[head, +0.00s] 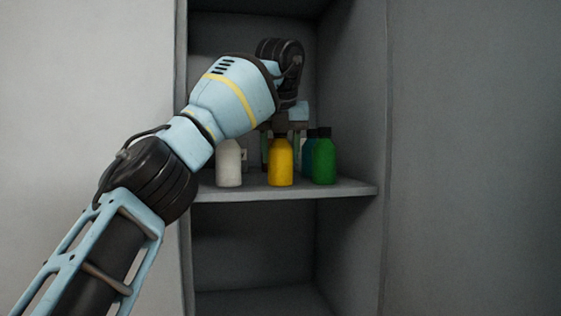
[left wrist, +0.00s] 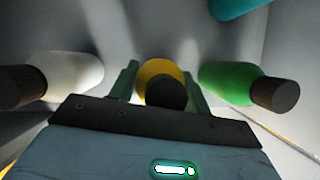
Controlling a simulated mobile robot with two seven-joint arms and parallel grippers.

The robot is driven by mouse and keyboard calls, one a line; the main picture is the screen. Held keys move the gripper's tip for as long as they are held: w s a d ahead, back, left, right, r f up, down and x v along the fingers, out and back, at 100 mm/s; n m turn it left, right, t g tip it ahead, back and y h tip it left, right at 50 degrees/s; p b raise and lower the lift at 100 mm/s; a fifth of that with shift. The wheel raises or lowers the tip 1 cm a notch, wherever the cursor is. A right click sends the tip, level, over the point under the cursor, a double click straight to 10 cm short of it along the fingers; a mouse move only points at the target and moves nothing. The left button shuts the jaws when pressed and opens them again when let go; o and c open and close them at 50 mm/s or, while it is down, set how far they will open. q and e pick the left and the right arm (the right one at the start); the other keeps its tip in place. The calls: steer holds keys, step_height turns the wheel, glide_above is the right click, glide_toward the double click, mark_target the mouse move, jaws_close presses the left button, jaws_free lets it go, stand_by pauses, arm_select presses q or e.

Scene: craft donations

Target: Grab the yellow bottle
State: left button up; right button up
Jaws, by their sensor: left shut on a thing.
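The yellow bottle (head: 281,163) with a dark cap stands upright on the cabinet shelf in the head view. In the left wrist view the yellow bottle (left wrist: 153,70) is between the two green fingers. My left gripper (left wrist: 160,85) is shut on it. My right gripper is in neither view.
A white bottle (head: 228,164) stands left of the yellow one, and a green bottle (head: 323,161) stands close on its right. A blue bottle (head: 307,158) is partly hidden behind the green one. Cabinet walls flank the shelf (head: 330,189).

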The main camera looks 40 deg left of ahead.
mark_target(282, 141)
arm_select(q)
steer(key=shift+r, duration=0.25)
steer(key=shift+r, duration=1.4)
steer(key=shift+s+d+r, duration=0.3)
steer(key=shift+d+r, duration=0.05)
steer(key=shift+r, duration=0.1)
steer(key=shift+s+d, duration=0.3)
steer(key=shift+s+d+f, duration=0.1)
steer(key=shift+s+d, duration=0.2)
steer(key=shift+d, duration=0.05)
steer(key=s+d+r, duration=0.1)
steer(key=s+d, duration=0.7)
steer(key=d, duration=0.2)
steer(key=shift+s+d, duration=0.15)
steer(key=shift+d, duration=0.1)
